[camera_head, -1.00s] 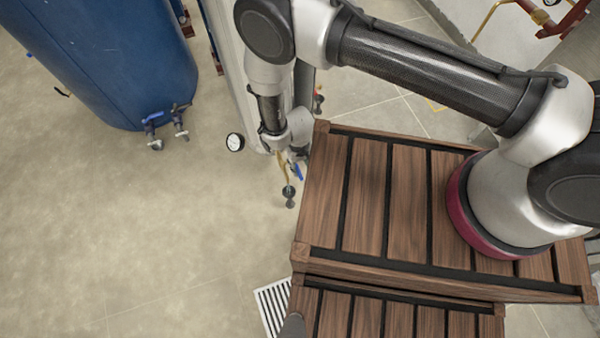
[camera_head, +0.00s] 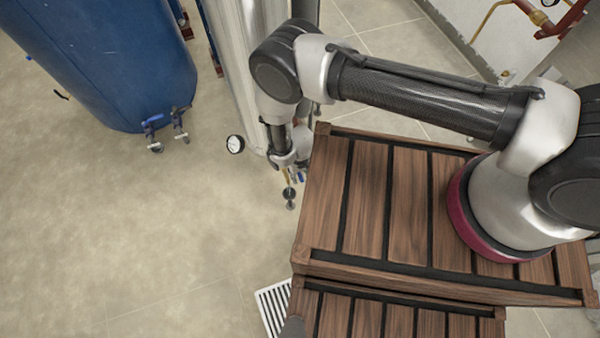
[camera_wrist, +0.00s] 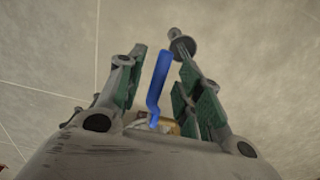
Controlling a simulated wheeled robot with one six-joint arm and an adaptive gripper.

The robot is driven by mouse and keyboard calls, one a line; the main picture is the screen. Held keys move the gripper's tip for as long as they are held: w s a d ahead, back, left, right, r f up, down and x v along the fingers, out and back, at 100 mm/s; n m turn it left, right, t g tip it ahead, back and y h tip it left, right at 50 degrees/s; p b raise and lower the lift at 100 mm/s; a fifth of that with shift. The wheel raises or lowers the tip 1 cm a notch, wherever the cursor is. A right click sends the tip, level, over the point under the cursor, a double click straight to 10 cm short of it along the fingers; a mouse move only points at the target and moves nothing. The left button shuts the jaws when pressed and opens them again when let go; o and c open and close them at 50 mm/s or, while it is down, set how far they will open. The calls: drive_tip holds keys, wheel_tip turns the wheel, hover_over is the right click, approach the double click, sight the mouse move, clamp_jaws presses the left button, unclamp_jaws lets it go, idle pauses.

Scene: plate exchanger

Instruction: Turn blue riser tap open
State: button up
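The blue tap lever (camera_wrist: 158,85) stands between the two fingers of my gripper (camera_wrist: 164,72) in the wrist view. The fingers have green pads and are spread apart, with a visible gap on both sides of the lever. The brass valve body (camera_wrist: 168,127) is mostly hidden behind the gripper's palm in the wrist view. A grey round-ended fitting (camera_wrist: 181,43) sits beyond the lever.
A silver tank (camera_head: 232,70) stands right behind the gripper, with a dial gauge (camera_head: 235,143) at its foot. A blue tank (camera_head: 110,60) with another blue-handled valve (camera_head: 153,121) is to the left. A floor drain grate (camera_head: 272,305) lies in front. The floor at left is clear.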

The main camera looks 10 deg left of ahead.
clamp_jaws()
drive_tip(key=shift+w+r, duration=0.1)
drive_tip(key=shift+a+r+g+h, duration=0.1)
drive_tip(key=shift+r+g+h, duration=0.35)
drive_tip(key=shift+g, duration=0.35)
drive_tip(key=shift+f, duration=0.1)
unclamp_jaws()
